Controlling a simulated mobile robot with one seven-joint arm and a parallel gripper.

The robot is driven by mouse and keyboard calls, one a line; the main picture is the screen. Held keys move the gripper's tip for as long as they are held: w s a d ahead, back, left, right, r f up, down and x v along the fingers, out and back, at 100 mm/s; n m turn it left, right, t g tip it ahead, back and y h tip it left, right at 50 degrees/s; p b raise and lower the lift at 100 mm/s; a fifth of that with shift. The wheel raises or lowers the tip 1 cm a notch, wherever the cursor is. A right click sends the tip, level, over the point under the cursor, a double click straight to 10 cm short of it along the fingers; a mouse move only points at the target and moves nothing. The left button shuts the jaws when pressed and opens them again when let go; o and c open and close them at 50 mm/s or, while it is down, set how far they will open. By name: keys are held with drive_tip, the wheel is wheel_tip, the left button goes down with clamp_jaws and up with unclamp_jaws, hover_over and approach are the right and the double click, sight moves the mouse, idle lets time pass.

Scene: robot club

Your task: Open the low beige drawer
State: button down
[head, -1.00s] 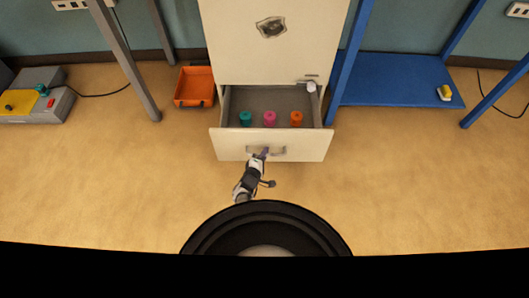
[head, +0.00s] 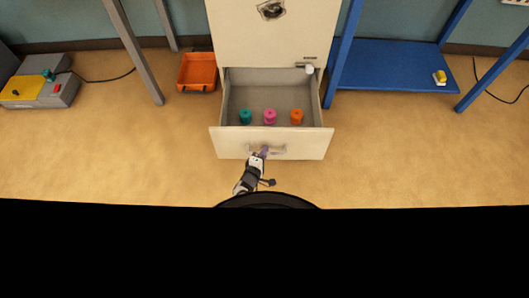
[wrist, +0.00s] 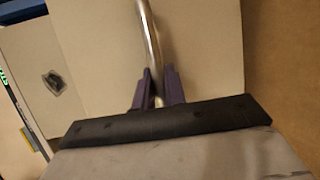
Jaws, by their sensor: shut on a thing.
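The low beige drawer (head: 230,143) stands pulled out from the beige cabinet (head: 235,35) in the head view. Inside it stand a teal spool-like piece (head: 245,116), a pink one (head: 269,116) and an orange one (head: 296,116). The drawer's metal bar handle (head: 282,150) is on its front. My gripper (head: 264,153) is at the left part of this handle. In the wrist view the purple fingers of my gripper (wrist: 158,88) are shut on the curved handle (wrist: 148,35), one on each side of it.
An orange tray (head: 197,72) lies on the floor left of the cabinet. A blue shelf (head: 385,75) with a small yellow-and-white object (head: 440,77) is at the right. A grey box with coloured controls (head: 42,90) is at far left. The floor beside the drawer is clear.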

drive_tip(key=c, duration=1.7)
unclamp_jaws()
drive_tip(key=p+v, duration=0.4)
drive_tip(key=v, duration=0.3)
drive_tip(key=shift+s, duration=0.2)
